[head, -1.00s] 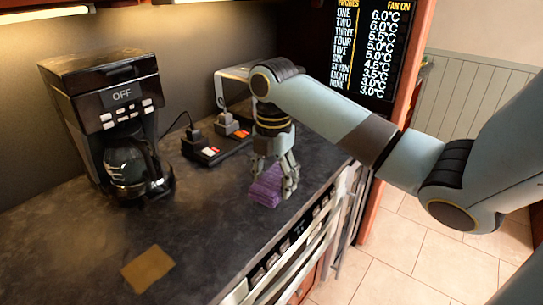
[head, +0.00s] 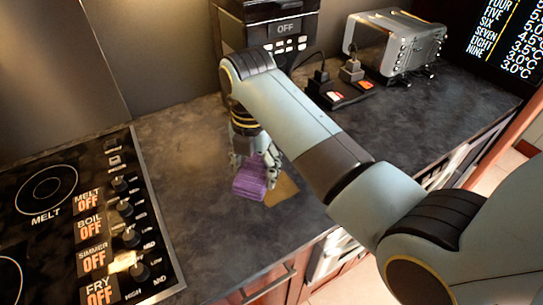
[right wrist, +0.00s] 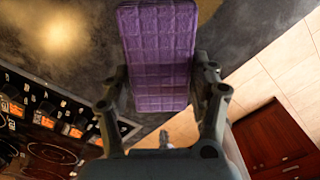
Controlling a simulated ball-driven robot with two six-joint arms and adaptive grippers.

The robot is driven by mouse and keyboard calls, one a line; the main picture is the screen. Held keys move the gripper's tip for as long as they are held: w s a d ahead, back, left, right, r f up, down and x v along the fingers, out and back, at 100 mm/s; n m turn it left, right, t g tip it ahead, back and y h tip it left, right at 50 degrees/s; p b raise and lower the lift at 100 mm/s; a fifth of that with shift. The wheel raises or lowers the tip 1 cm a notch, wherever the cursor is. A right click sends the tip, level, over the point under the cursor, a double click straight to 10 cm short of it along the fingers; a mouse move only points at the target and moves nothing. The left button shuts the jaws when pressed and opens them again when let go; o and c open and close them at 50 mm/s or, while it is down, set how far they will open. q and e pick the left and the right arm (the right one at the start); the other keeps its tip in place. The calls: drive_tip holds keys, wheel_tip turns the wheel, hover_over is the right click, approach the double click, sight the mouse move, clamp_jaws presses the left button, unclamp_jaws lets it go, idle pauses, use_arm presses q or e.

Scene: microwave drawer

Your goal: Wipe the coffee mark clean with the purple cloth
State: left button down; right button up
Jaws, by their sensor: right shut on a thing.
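The purple cloth (head: 249,184) is a folded, quilted block in my right gripper (head: 257,165), which is shut on it. The gripper points down over the dark counter. The coffee mark (head: 286,188) is a flat brown patch on the counter, just right of the cloth in the head view. The cloth and fingers hide part of its left side. I cannot tell whether the cloth touches the counter. In the right wrist view the cloth (right wrist: 159,55) sits between the two fingers (right wrist: 162,100). My left gripper is not in view.
A stove top (head: 80,220) with knobs lies to the left. A coffee maker (head: 285,30), a power strip with plugs (head: 340,93) and a toaster oven (head: 395,45) stand at the back. Counter (head: 190,165) between stove and gripper is clear. The counter's front edge is near the mark.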

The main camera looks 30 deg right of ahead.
drive_tip(key=shift+f, duration=3.3)
drive_tip(key=o, duration=0.5)
drive_tip(key=c, duration=0.8)
drive_tip(key=shift+f, duration=0.6)
